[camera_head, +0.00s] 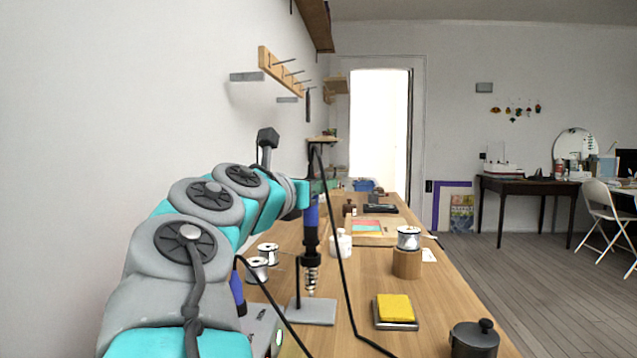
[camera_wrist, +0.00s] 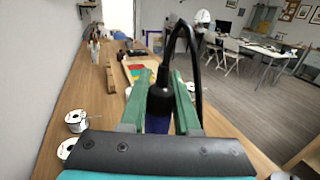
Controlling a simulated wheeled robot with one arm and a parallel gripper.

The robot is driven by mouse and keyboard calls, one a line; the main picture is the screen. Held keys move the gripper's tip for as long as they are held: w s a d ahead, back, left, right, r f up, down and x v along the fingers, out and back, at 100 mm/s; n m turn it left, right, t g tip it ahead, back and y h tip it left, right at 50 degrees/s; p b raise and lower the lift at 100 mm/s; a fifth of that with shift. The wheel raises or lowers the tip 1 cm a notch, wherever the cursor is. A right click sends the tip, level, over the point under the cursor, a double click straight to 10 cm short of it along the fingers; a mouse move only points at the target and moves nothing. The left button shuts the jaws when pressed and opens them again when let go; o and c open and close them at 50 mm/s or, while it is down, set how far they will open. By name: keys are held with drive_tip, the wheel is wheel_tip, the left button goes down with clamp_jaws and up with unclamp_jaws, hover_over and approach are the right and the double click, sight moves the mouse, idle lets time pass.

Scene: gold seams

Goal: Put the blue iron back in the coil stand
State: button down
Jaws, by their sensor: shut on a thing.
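The blue iron (camera_head: 311,216) hangs upright, tip down, in my gripper (camera_head: 312,188), with its blue handle above a dark collar. In the wrist view my gripper (camera_wrist: 160,92) has its two green fingers closed on the iron's black top end (camera_wrist: 160,102), and a black cable loops up from it. The coil stand (camera_head: 312,311) has a grey base, a thin post and a metal coil (camera_head: 310,277). The iron's lower end lines up with the top of the coil. I cannot tell how far the tip is inside it.
A yellow sponge in a tray (camera_head: 394,310), a dark lidded pot (camera_head: 474,338) and a spool on a wooden block (camera_head: 406,263) stand to the right. Solder spools (camera_head: 257,268) lie to the left. A grey station (camera_head: 262,328) is partly behind my arm. The black cable crosses the bench.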

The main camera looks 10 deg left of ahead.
drive_tip(key=shift+f+b, duration=0.35)
drive_tip(key=shift+f, duration=0.65)
idle(0.6)
drive_tip(key=shift+c, duration=0.4)
unclamp_jaws()
wheel_tip(320, 180, up, 7)
drive_tip(key=p, duration=0.2)
idle(1.0)
idle(0.4)
